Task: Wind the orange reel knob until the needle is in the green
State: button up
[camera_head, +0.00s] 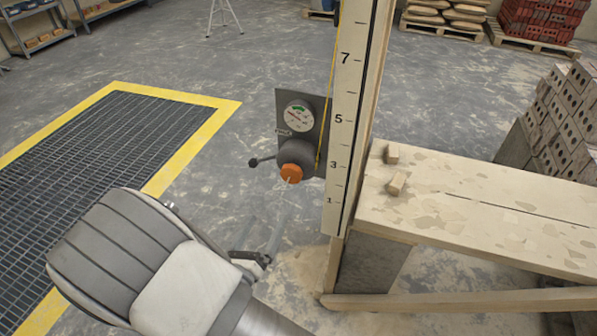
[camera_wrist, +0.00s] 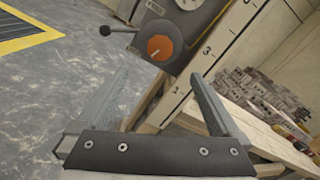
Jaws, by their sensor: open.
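The orange reel knob (camera_head: 291,173) faces me on a dark round reel housing, on a grey plate fixed to the left of a numbered post. It also shows in the wrist view (camera_wrist: 159,47), ahead of my fingers. In the wrist view only the gauge's lower edge (camera_wrist: 190,3) shows. My gripper (camera_head: 258,240) is open and empty, below and left of the knob, apart from it. Its two fingers (camera_wrist: 163,88) are spread wide.
A black ball-ended lever (camera_head: 254,162) sticks out left of the reel. The numbered post (camera_head: 352,100) stands just right. A plank bench (camera_head: 480,205) with two small wooden blocks lies right of it. A yellow-edged floor grate (camera_head: 90,160) is at left. Open floor lies between.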

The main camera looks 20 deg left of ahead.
aim_at(291, 176)
jog(key=w+b, duration=0.1)
jog(key=w, duration=1)
jog(key=w+d+b, duration=0.1)
jog(key=w, duration=0.5)
jog(key=shift+d+b, duration=0.1)
jog(key=shift+b, duration=0.2)
jog(key=shift+s, duration=0.1)
jog(key=c, duration=1.3)
jog(key=shift+m, duration=0.4)
jog(key=m+b, duration=0.2)
jog(key=m, duration=0.3)
jog(key=shift+d+f+m, duration=0.1)
jog(key=shift+m, duration=0.2)
jog(key=m+b, duration=0.4)
jog(key=m, duration=0.1)
jog(key=shift+d, duration=0.1)
jog(key=shift+m, duration=0.4)
